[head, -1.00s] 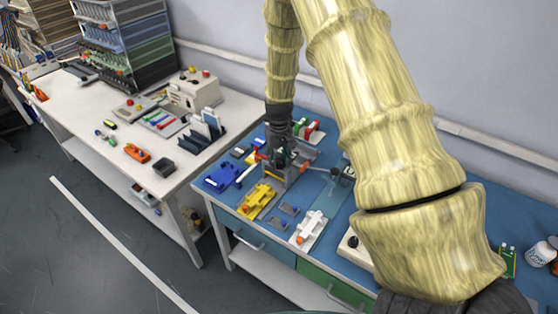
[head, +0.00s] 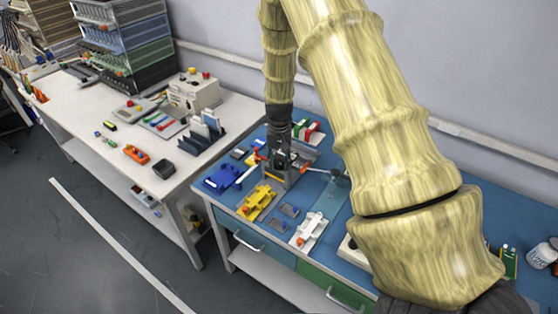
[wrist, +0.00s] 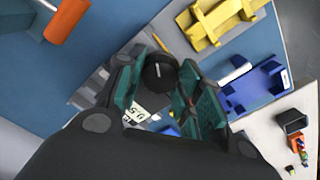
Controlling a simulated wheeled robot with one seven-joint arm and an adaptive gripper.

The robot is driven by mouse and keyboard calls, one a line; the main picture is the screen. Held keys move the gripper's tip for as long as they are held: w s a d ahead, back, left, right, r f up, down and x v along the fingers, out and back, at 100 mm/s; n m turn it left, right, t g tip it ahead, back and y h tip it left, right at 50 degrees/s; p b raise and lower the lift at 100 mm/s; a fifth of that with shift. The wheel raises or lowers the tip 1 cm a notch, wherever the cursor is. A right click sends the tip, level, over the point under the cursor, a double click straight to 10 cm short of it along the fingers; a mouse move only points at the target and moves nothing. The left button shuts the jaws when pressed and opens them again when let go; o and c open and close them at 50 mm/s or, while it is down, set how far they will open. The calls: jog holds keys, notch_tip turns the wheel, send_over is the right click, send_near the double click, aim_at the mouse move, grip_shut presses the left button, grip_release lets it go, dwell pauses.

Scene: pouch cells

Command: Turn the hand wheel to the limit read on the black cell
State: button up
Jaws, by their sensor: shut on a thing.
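My gripper (wrist: 156,88) has its two teal-padded fingers on either side of a round black hand wheel (wrist: 160,72) with a white mark on its top, and is shut on it. In the head view my gripper (head: 281,160) points down at a grey fixture (head: 297,174) on the blue bench, and hides the wheel there. A white label (wrist: 138,112) with small printed figures, perhaps 0.5, shows partly between the fingers in the wrist view. I cannot pick out the black cell with certainty.
A yellow holder (head: 256,202), a blue holder (head: 220,180) and a white holder (head: 308,231) stand near the fixture on the blue bench (head: 334,200). An orange-ended lever (wrist: 68,22) juts out near the gripper. A white bench (head: 90,128) stands at left.

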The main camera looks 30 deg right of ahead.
aim_at(280, 161)
jog(key=shift+w+d+r, duration=0.1)
jog(key=shift+w, duration=0.05)
jog(key=o, duration=1)
jog(key=shift+o, duration=0.2)
notch_tip(280, 161, up, 12)
dwell(0.4)
